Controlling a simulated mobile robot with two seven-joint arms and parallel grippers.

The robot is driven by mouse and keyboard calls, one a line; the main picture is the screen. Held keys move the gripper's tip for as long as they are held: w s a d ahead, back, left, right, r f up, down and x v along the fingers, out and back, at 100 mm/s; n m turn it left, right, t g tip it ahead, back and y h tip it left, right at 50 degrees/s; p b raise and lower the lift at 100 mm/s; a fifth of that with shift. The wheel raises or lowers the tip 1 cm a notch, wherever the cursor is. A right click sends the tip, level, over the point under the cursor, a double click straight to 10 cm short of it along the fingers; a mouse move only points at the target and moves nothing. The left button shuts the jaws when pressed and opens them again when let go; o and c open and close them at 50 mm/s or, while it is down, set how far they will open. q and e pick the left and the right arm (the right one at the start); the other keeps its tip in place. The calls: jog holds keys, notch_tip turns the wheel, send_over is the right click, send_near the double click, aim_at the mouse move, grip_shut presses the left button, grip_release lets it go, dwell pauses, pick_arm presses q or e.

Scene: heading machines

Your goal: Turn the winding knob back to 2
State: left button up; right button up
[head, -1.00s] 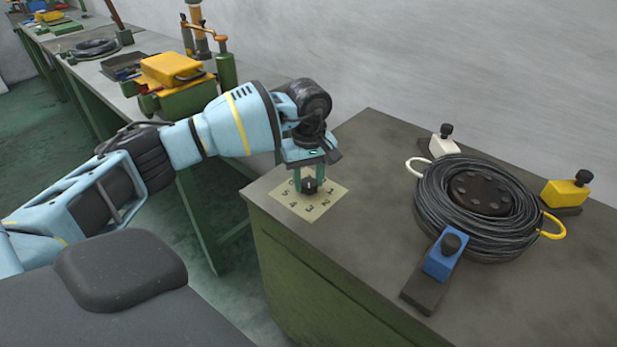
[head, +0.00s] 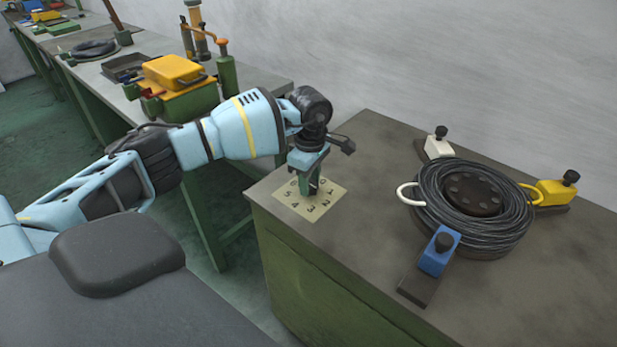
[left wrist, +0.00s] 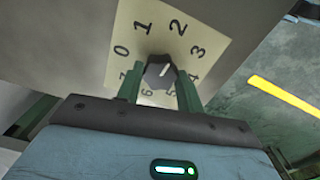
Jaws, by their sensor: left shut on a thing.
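The winding knob (left wrist: 160,73) is small and dark, with a white pointer line, in the middle of a pale number card (left wrist: 124,35). In the left wrist view the line points up and right, towards the 2 and 3 side; I cannot tell the exact number. My left gripper (left wrist: 160,88) is shut on the knob, with a green finger on each side. In the head view the left gripper (head: 309,190) stands upright over the card (head: 331,206), at the bench's near left corner, and mostly hides the knob. My right gripper is out of view.
A black cable coil (head: 427,205) with white and yellow loops lies right of the card. White (head: 438,148), yellow (head: 556,191) and blue (head: 439,253) blocks with black knobs surround it. Bare bench top separates card and coil. Another bench with tools stands behind the arm.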

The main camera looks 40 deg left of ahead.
pick_arm(q)
jog(key=shift+n, duration=0.5)
jog(key=o, duration=1)
notch_tip(320, 180, up, 7)
jog(key=shift+r, duration=0.4)
